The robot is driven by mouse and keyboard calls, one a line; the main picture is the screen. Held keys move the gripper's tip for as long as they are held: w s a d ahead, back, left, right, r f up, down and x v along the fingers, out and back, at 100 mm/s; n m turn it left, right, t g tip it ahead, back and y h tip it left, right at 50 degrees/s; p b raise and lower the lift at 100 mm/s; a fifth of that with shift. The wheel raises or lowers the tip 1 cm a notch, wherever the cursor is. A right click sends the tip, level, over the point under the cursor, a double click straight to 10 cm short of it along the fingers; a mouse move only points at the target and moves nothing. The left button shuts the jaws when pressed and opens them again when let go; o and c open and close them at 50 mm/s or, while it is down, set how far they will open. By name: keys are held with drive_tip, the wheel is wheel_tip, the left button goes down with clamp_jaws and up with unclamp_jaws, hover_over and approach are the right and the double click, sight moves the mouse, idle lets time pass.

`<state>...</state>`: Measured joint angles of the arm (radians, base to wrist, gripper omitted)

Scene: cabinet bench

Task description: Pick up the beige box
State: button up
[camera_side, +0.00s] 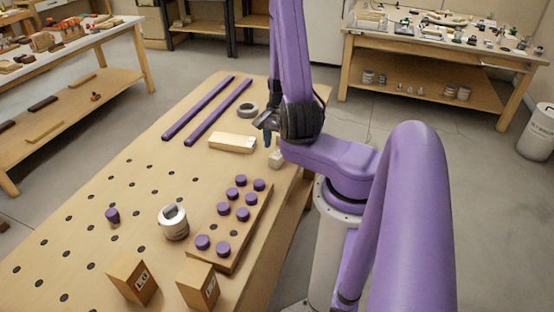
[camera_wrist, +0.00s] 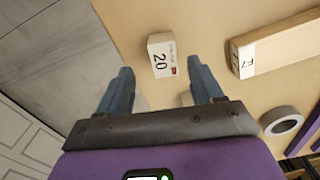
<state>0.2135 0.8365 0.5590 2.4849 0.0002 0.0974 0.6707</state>
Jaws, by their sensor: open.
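A small beige box (camera_wrist: 161,55) with a white face marked "20" and a small red mark lies on the wooden bench, just ahead of my fingertips in the wrist view. In the side view this box (camera_side: 275,159) sits near the bench's right edge, below my gripper (camera_side: 268,127). In the wrist view my gripper (camera_wrist: 162,68) is open and empty, its two grey-blue fingers spread on either side of the line to the box. No contact with the box shows. A longer beige block (camera_side: 232,143) lies to the left in the side view; it also shows in the wrist view (camera_wrist: 275,42).
A grey ring (camera_side: 247,110) and two purple bars (camera_side: 217,110) lie beyond the long block. A peg board (camera_side: 226,262) with purple pegs, a white cylinder (camera_side: 173,222) and two upright wooden boxes (camera_side: 133,281) stand nearer the camera.

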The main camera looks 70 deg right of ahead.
sight(277, 154)
drive_tip(key=shift+w+d+f, duration=0.1)
drive_tip(key=shift+w+f, duration=0.05)
drive_tip(key=shift+f, duration=1.15)
drive_tip(key=shift+w+d+f, duration=0.1)
drive_tip(key=shift+f, duration=1.15)
drive_tip(key=c, duration=1.1)
